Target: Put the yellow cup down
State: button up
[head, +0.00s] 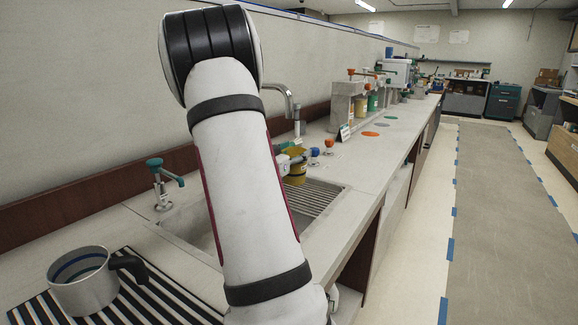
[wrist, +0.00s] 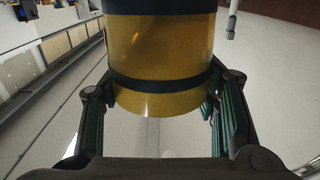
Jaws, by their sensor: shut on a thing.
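The yellow cup (wrist: 160,68) fills the middle of the wrist view, a glossy mustard cylinder with dark bands. My gripper (wrist: 160,95) is shut on it, with one green-padded finger on each side. In the head view the yellow cup (head: 296,168) shows small beside my white arm, near the back of the sink's ribbed drainboard (head: 318,192). My arm hides part of it, and my gripper is mostly hidden there. I cannot tell whether the cup touches the surface below.
A grey mug (head: 82,285) stands on a striped mat (head: 170,297) at the front left. A green-topped pump (head: 160,180) stands behind the sink (head: 195,232). A blue-topped pump (head: 314,155) and an orange-topped one (head: 329,144) stand near the cup. Coloured discs (head: 370,134) mark the counter beyond.

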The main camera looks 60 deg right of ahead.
jog(key=shift+w+a, duration=0.1)
jog(key=shift+w, duration=0.15)
jog(key=shift+w+a+f+b, duration=0.1)
jog(key=shift+w+f+b, duration=0.1)
jog(key=shift+f, duration=0.4)
jog(key=shift+w+f+b, duration=0.1)
jog(key=shift+f+b, duration=0.1)
jog(key=shift+f, duration=0.4)
jog(key=shift+w+a+f+b, duration=0.1)
jog(key=shift+w+f+b, duration=0.1)
jog(key=shift+f, duration=0.4)
jog(key=shift+f, duration=0.1)
jog(key=shift+f, duration=0.15)
jog(key=o, duration=1.8)
jog(key=shift+s, duration=0.1)
jog(key=shift+c, duration=0.2)
jog(key=shift+r, duration=0.2)
jog(key=shift+a, duration=0.25)
jog(key=w+a+p, duration=0.1)
jog(key=a, duration=1)
jog(key=shift+w+a, duration=0.15)
jog(key=shift+w, duration=0.05)
